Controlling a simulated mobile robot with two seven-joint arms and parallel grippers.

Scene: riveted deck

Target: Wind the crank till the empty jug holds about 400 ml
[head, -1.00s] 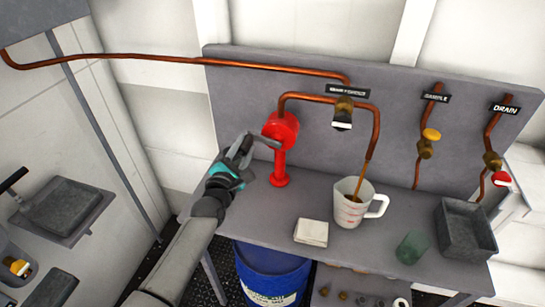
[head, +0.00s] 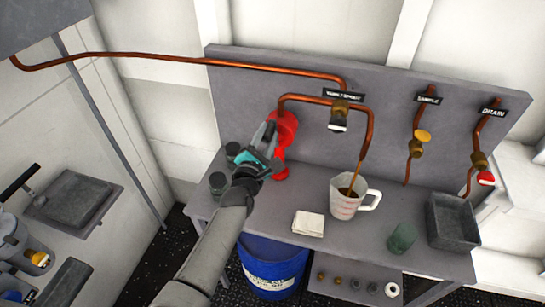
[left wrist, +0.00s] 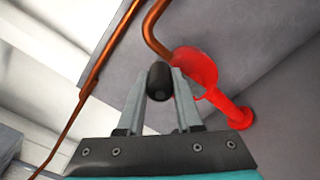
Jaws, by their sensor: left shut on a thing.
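A red crank pump (head: 287,128) stands at the back of the bench; it also shows in the left wrist view (left wrist: 199,68). My left gripper (head: 268,136) is in front of it and hides part of it. In the left wrist view my left gripper (left wrist: 160,84) is shut on the black crank handle (left wrist: 159,76). A clear jug (head: 344,209) with red marks and a white handle stands upright under the copper spout (head: 365,148). Brown liquid runs from the spout into it. I cannot read the level. My right gripper is not in view.
A folded white cloth (head: 308,223), a green cup (head: 402,238) and a grey tray (head: 470,243) are on the bench. Dark jars (head: 217,183) stand left of the pump. Yellow (head: 424,136) and red (head: 486,178) valves are at the back right. A blue drum (head: 272,270) is below.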

